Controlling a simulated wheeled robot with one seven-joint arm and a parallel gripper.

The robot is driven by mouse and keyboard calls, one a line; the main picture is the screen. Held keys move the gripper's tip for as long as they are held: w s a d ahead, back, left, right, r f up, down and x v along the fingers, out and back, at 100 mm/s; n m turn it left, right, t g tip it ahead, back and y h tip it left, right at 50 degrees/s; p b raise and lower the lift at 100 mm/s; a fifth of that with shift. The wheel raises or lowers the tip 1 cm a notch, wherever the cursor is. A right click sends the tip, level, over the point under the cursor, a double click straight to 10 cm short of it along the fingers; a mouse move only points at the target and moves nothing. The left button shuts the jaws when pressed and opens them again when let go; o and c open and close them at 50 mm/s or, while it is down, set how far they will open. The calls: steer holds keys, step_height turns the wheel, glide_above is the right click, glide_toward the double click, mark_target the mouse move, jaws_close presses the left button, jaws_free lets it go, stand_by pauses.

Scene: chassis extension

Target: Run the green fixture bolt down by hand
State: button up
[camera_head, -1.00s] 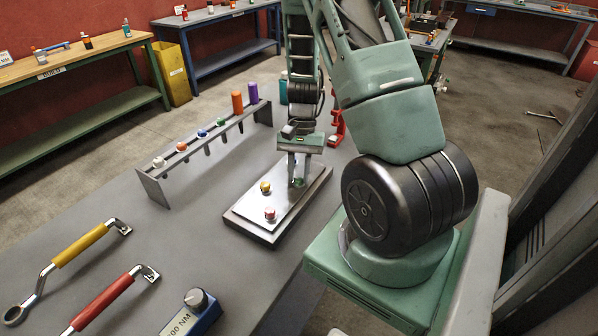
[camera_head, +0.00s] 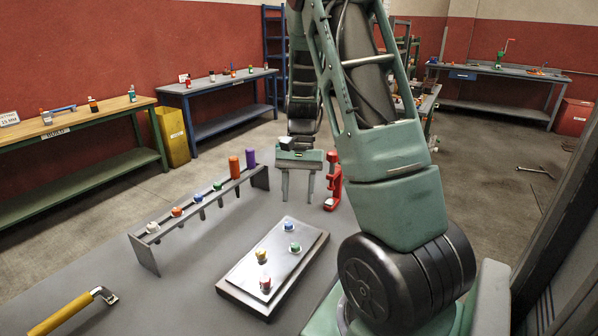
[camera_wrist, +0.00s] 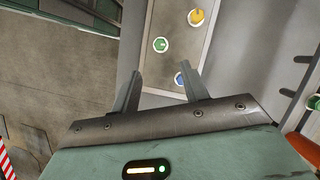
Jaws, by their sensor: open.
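The green fixture bolt (camera_head: 295,247) stands on the metal plate of the fixture (camera_head: 240,292), toward its right edge. In the wrist view the green bolt (camera_wrist: 160,45) shows from above, beyond the fingertips and near the plate's left edge. A blue bolt (camera_head: 288,227) is closer to my gripper; yellow (camera_head: 262,256) and red (camera_head: 265,284) bolts stand on the left and near side. My gripper (camera_head: 298,196) hangs behind the fixture with fingers spread and nothing between them. The wrist view also shows the open fingers (camera_wrist: 162,74), apart from the bolts.
A rack (camera_head: 145,254) with several coloured-topped pieces stands left of the fixture. A red tool (camera_head: 333,182) stands right of my gripper, close to it. The grey bench between rack and fixture is clear.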

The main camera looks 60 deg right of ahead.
steer(key=v, duration=0.5)
steer(key=shift+d+r, duration=0.1)
steer(key=shift+r, duration=0.2)
steer(key=w+a+n+h, duration=0.2)
steer(key=a+n, duration=0.7)
steer(key=a, duration=1.4)
steer(key=s+a+n+t+h, duration=0.1)
steer(key=s+a+n+t, duration=0.1)
steer(key=s+a+n, duration=0.9)
steer(key=s+a, duration=0.5)
steer(key=a, duration=0.2)
steer(key=shift+f, duration=0.2)
steer(key=shift+a, duration=0.1)
steer(key=shift+c, duration=1)
steer(key=shift+a, duration=0.1)
